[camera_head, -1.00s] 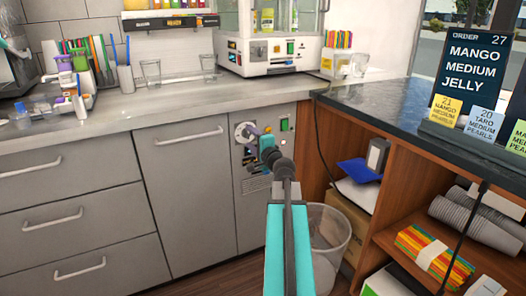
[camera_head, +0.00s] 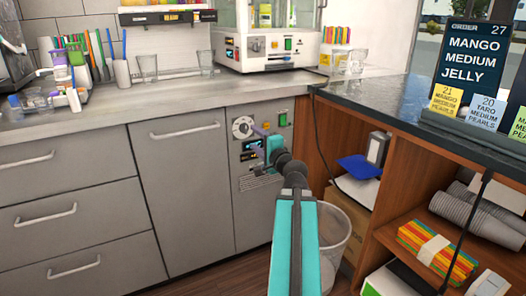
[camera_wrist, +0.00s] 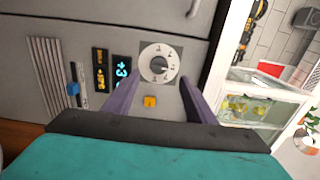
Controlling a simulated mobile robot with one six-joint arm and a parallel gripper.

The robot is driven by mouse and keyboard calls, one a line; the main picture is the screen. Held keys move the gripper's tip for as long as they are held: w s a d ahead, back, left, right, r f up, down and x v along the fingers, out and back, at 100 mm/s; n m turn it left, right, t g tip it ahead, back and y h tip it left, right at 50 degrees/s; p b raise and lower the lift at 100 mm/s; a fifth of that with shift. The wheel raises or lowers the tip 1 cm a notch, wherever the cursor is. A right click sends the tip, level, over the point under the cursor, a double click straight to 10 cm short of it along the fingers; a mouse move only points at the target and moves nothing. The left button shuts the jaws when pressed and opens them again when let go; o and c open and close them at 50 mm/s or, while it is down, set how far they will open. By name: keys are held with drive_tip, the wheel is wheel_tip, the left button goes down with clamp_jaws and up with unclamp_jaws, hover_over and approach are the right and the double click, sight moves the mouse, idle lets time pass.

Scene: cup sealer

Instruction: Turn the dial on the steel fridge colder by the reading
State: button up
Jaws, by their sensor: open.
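The steel fridge's control panel (camera_head: 262,150) is on the grey front under the counter. Its round white dial (camera_head: 242,127) is at the panel's upper left. In the wrist view the dial (camera_wrist: 158,63) shows whole, on a grey square plate, with a dark pointer mark. A cyan display (camera_wrist: 121,70) beside it seems to read +3, seen turned; an amber display (camera_wrist: 101,69) is too small to read surely. My gripper (camera_wrist: 160,84) is open, its purple fingers on either side of the dial's lower edge in the picture. Contact cannot be told.
An orange button (camera_wrist: 150,101), a blue slider (camera_wrist: 73,88) and a vent (camera_wrist: 47,75) share the panel. Wooden shelves (camera_head: 385,240) close off the right side. The counter (camera_head: 150,112) lies above.

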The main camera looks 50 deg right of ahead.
drive_tip(key=shift+s+a+f+b, duration=0.15)
drive_tip(key=shift+s+b, duration=0.25)
drive_tip(key=shift+b, duration=2.85)
drive_tip(key=b+v, duration=0.1)
drive_tip(key=b, duration=0.4)
drive_tip(key=shift+s+a+b, duration=0.1)
drive_tip(key=shift+s+b, duration=0.15)
drive_tip(key=shift+b, duration=0.15)
drive_tip(key=shift+s, duration=0.1)
drive_tip(key=shift+p+v, duration=0.3)
drive_tip(key=shift+v, duration=1)
drive_tip(key=shift+a, duration=0.1)
